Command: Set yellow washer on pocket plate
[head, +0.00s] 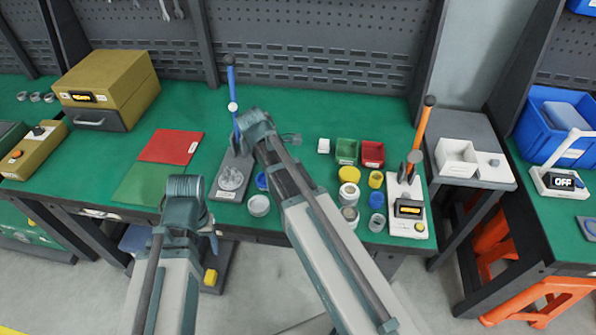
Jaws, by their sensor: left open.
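A yellow round piece (349,174) sits at the top of a group of small round parts, right of my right arm. A smaller yellow round piece (376,179) is beside it. I cannot tell which, if either, is the yellow washer. A grey plate with round recesses (232,180) lies under a blue lever; it may be the pocket plate, partly covered by my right arm. My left gripper (212,243) is open, small and partly hidden by its wrist, in front of the table edge. My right gripper (290,139) is mostly hidden beyond its wrist, over the table.
Red (372,153) and green (346,151) bins stand behind the round parts. A white device with an orange lever (407,210) is to their right. Red (172,147) and green (150,184) mats lie left, near a tan box (107,82). A white tray (458,158) stands on the grey side table.

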